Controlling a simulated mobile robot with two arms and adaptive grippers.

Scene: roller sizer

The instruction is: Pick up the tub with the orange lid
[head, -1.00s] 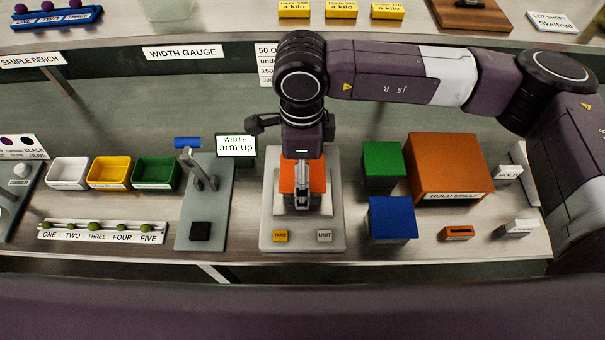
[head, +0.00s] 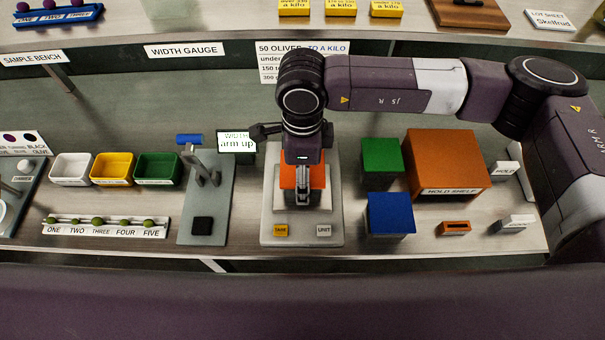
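The tub with the orange lid (head: 317,177) stands on the pan of a grey scale (head: 273,215) in the middle of the bench. Its lid shows on both sides of my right gripper (head: 303,196), which comes down from above in front of it. One finger shows, seen edge-on. The other is hidden, so the gap between the fingers and any contact with the tub cannot be told. My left gripper is not in view.
Right of the scale are a green-topped tub (head: 381,155), a blue-topped tub (head: 390,212) and the orange-brown hold shelf (head: 447,160). A shelf (head: 210,25) runs behind.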

